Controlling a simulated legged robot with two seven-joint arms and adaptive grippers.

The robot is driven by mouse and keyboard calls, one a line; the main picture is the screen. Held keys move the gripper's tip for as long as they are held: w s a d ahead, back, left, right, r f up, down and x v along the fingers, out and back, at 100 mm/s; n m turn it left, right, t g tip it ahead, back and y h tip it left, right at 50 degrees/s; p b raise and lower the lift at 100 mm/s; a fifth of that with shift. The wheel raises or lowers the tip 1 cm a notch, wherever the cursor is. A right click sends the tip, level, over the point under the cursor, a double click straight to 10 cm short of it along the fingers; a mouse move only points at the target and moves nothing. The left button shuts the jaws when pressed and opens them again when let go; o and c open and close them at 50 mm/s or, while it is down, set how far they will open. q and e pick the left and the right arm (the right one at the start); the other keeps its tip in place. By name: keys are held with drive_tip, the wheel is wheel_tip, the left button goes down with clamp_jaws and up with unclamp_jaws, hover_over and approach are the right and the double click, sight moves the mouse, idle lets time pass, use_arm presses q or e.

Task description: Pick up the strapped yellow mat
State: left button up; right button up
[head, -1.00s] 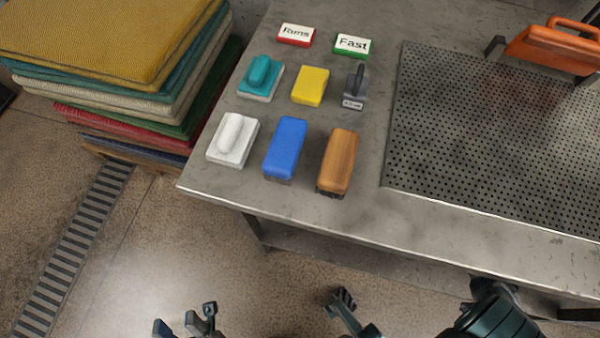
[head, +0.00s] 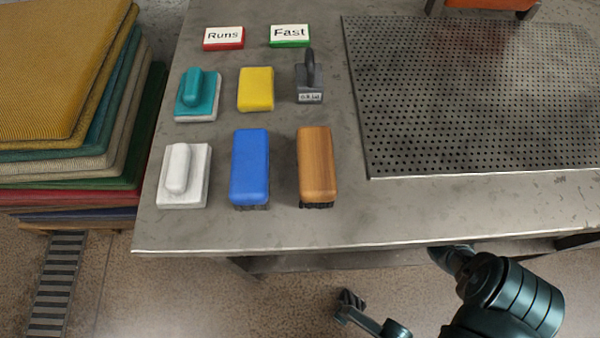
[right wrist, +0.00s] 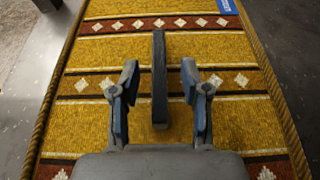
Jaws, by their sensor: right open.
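The yellow mat (right wrist: 220,45) fills most of the right wrist view. It has red and dark bands with white diamonds, and rope-like edging along both sides. A dark upright strap or bar (right wrist: 160,50) runs along its middle. My right gripper (right wrist: 159,82) is open, with one finger on each side of the strap and apart from it. The depth between fingers and strap is hard to judge. In the head view, parts of my right gripper (head: 368,313) show at the bottom edge; this patterned mat is not visible there. My left gripper is not in view.
A metal table (head: 250,228) carries several brushes and blocks, two labelled boxes and a perforated plate (head: 470,100). A stack of mats (head: 60,70) stands at left, topped by a plain yellow one. A floor drain (head: 58,285) lies below it.

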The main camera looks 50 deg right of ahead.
drive_tip(key=shift+w+a+f, duration=0.7)
drive_tip(key=shift+w+f, duration=0.05)
drive_tip(key=shift+w+a, duration=0.1)
drive_tip(key=shift+w, duration=0.05)
drive_tip(key=shift+r, duration=0.2)
clamp_jaws()
drive_tip(key=shift+r, duration=0.15)
